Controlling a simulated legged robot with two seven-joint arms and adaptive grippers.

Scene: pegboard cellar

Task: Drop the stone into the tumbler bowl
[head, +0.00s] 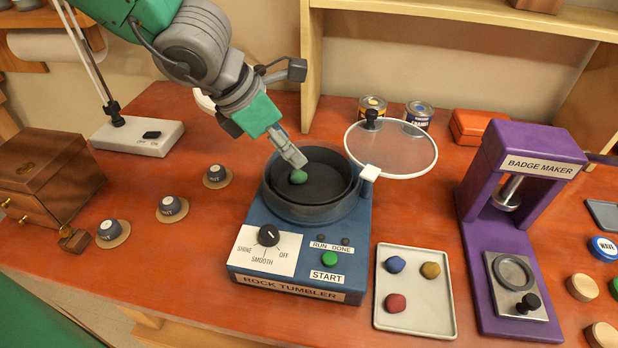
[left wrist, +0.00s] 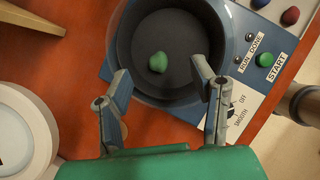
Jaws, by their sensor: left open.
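The green stone (head: 299,177) shows inside the dark tumbler bowl (head: 338,205) on the blue rock tumbler (head: 359,230). In the left wrist view the stone (left wrist: 158,62) lies within the rim of the bowl (left wrist: 122,40), apart from both fingers. My left gripper (head: 291,153) is over the bowl, pointing down. In the left wrist view it (left wrist: 160,85) is open, with nothing between its fingertips. The clear lid (head: 400,150) is swung aside to the back right. My right gripper is in neither view.
A tray (head: 416,313) with blue, yellow and red stones lies right of the tumbler. The purple badge maker (head: 480,230) stands farther right. Two cans (head: 418,113) stand behind the lid. Round knobs (head: 172,208) and a wooden chest (head: 45,180) are at the left.

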